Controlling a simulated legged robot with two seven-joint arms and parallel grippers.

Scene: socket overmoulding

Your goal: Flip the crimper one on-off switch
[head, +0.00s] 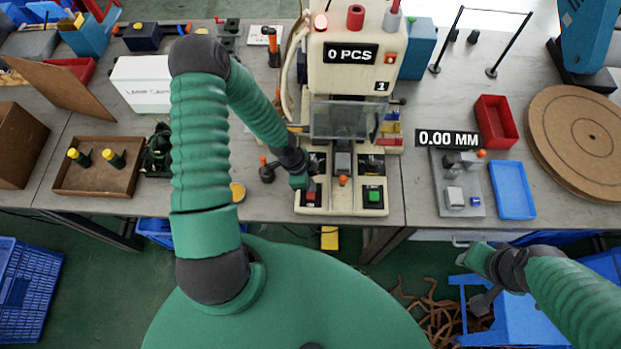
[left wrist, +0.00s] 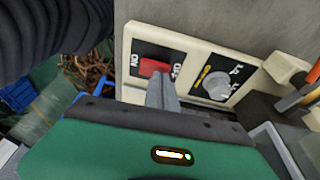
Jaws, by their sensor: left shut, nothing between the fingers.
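The crimper (head: 345,80) is a cream machine marked "1" with a "0 PCS" display, at the middle of the bench in the head view. In the left wrist view its on-off switch (left wrist: 153,67) is a red rocker on a black plate between ON and OFF labels. My left gripper (left wrist: 160,95) is shut and empty, its fingertips at the lower edge of the red switch; whether they touch it I cannot tell. In the head view my left gripper (head: 308,186) is at the crimper's front left base. My right gripper (head: 482,295) hangs low at the right, its jaws unclear.
A grey knob (left wrist: 217,86) sits beside the switch on the same panel. A green button (head: 374,196) is at the crimper's front right. A measuring device (head: 458,185), blue tray (head: 512,190) and red bin (head: 495,122) stand to the right. A brown tray (head: 70,190) is left.

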